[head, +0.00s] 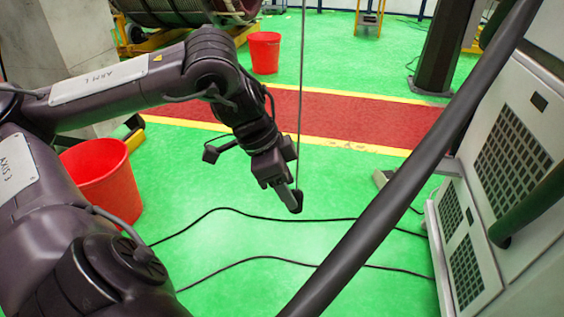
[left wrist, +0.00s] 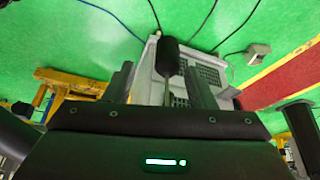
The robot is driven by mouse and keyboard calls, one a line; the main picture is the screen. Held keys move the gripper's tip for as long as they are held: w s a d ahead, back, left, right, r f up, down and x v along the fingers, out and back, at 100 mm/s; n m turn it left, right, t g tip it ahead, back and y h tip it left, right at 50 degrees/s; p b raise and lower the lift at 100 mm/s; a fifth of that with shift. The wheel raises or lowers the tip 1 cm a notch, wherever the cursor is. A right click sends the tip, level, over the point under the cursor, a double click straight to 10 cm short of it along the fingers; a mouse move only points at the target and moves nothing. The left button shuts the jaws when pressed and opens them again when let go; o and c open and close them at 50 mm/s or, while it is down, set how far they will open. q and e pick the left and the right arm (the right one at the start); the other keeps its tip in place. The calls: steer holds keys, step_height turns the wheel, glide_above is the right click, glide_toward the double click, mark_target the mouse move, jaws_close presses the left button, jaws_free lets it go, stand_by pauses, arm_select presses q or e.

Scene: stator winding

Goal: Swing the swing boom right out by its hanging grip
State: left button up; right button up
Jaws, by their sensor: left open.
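The hanging grip (head: 297,204) is a small black handle at the lower end of a thin grey cord (head: 300,100) that comes down from the top of the head view. My left gripper (head: 286,194) is right at it, pointing down and to the right. In the left wrist view the grip (left wrist: 167,56) appears between and beyond the two fingertips of my left gripper (left wrist: 160,75), with the thin cord running between the fingers. The fingers are apart; I cannot tell whether either touches the grip. The swing boom is not in view. My right gripper is not in view.
A red bucket (head: 103,185) stands at the left, another (head: 265,53) farther back. A grey vented cabinet (head: 480,215) stands at the right. A thick dark tube (head: 385,190) crosses the foreground diagonally. Black cables (head: 265,217) lie on the green floor, otherwise mostly clear around the grip.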

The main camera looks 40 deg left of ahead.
arm_select(q)
steer(key=shift+v, duration=1.15)
steer(key=shift+d, duration=0.1)
